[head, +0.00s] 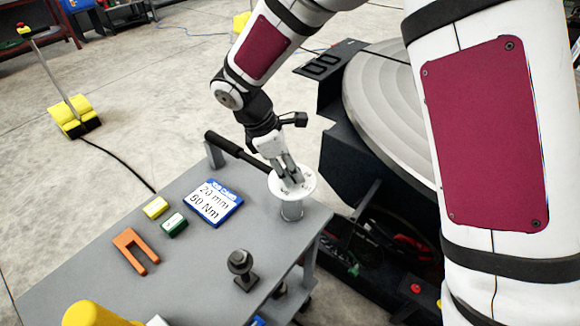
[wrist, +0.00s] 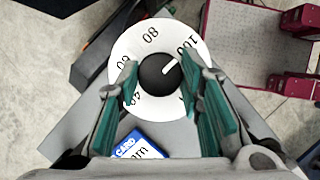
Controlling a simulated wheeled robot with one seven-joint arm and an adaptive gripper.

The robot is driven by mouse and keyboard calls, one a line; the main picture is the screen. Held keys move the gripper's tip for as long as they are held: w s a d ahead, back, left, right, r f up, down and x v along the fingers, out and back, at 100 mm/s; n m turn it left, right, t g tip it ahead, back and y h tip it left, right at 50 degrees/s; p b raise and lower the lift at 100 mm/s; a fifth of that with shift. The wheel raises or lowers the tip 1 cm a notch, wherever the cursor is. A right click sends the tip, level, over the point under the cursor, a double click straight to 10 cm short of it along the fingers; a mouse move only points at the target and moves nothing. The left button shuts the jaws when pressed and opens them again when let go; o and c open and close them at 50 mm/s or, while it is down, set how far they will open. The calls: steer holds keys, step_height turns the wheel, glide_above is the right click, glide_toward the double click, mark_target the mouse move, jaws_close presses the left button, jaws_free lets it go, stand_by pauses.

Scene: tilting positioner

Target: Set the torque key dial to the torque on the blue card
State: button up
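The blue-edged job card (head: 213,203) lies on the grey table and reads "20 mm" and a second line in Nm. That line's first digit is unclear, 6 or 8. Part of the card shows in the wrist view (wrist: 140,147). The torque key dial (head: 279,190) is a white disc on a short cylinder; in the wrist view the disc (wrist: 152,35) has numbers including 80 and 100. Its black knob (wrist: 157,74) has a white pointer aimed at 100. My gripper (head: 291,184) is over the dial, its teal fingers (wrist: 159,76) apart on either side of the knob, apparently not touching it.
A yellow block (head: 156,207), a green block (head: 174,224) and an orange fork-shaped piece (head: 134,251) lie left of the card. A dark knobbed part (head: 241,265) stands near the table's front edge. The large round positioner plate (head: 385,110) is beyond the table, to the right.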

steer(key=shift+m, duration=0.3)
steer(key=m, duration=0.1)
steer(key=m+g+b, duration=0.1)
steer(key=m, duration=0.1)
steer(key=m+g, duration=0.1)
steer(key=m, duration=0.1)
steer(key=shift+w+b, duration=0.25)
steer(key=shift+b, duration=0.15)
steer(key=m+g+y, duration=0.1)
steer(key=m, duration=0.2)
steer(key=m+g+y, duration=0.1)
steer(key=m, duration=0.2)
steer(key=shift+d+m+b, duration=0.15)
steer(key=shift+m+b, duration=0.15)
steer(key=shift+b, duration=0.05)
steer(key=m+y, duration=0.1)
steer(key=m, duration=0.1)
steer(key=m+g+y, duration=0.1)
steer(key=m, duration=0.2)
steer(key=shift+d+m, duration=0.1)
steer(key=shift+m, duration=0.2)
steer(key=m+y+p, duration=0.1)
steer(key=m, duration=0.2)
steer(key=m+y, duration=0.1)
steer(key=m, duration=0.1)
steer(key=shift+d+m+p, duration=0.15)
steer(key=shift+m+p, duration=0.25)
steer(key=o, duration=1.2)
steer(key=shift+c, duration=0.2)
